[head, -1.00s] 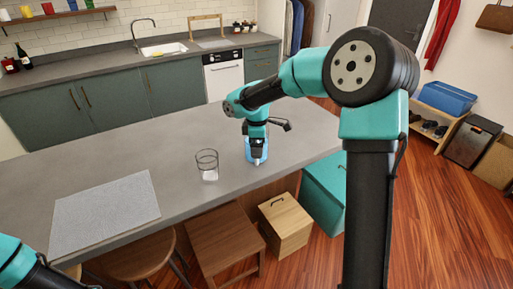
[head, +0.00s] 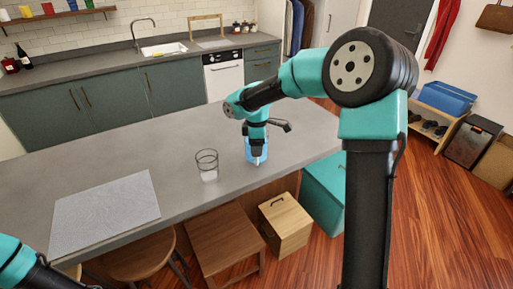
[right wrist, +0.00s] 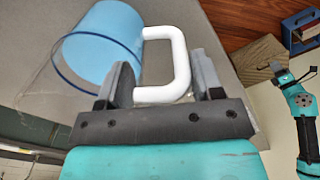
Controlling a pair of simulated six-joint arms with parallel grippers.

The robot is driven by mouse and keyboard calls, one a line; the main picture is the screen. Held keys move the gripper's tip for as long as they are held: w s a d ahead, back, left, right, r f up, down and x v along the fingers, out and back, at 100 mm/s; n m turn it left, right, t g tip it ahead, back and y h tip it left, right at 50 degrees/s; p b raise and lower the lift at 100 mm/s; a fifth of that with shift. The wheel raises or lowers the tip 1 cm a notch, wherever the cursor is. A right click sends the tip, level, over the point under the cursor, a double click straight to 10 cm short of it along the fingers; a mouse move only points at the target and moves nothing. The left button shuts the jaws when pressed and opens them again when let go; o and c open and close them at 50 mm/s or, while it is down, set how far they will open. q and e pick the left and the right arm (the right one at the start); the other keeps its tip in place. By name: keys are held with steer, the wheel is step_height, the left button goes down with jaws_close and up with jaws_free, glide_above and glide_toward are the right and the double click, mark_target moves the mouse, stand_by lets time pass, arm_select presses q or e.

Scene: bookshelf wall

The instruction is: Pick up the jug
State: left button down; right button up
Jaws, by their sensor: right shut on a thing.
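The jug (head: 250,155) is light blue and stands on the grey counter, partly hidden behind my right gripper (head: 257,147) in the head view. In the right wrist view the blue jug (right wrist: 102,45) has a white handle (right wrist: 181,60). My right gripper (right wrist: 165,80) has its fingers on both sides of the handle and is shut on it. I cannot tell whether the jug is lifted off the counter. My left arm shows at the lower left corner of the head view, but its gripper is out of view.
A light grey mat (head: 105,212) lies at the counter's left end. Stools and a wooden box (head: 284,225) stand below the front edge. The counter behind the glass is clear.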

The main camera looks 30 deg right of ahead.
steer(key=c, duration=0.7)
steer(key=shift+r, duration=0.15)
steer(key=shift+r, duration=1.2)
steer(key=s+a, duration=0.2)
steer(key=s, duration=0.2)
steer(key=s+a+r, duration=0.1)
steer(key=s+a, duration=0.2)
steer(key=s, duration=0.2)
steer(key=s+a+r, duration=0.1)
steer(key=s+a, duration=0.2)
steer(key=s, duration=0.2)
steer(key=shift+r, duration=0.2)
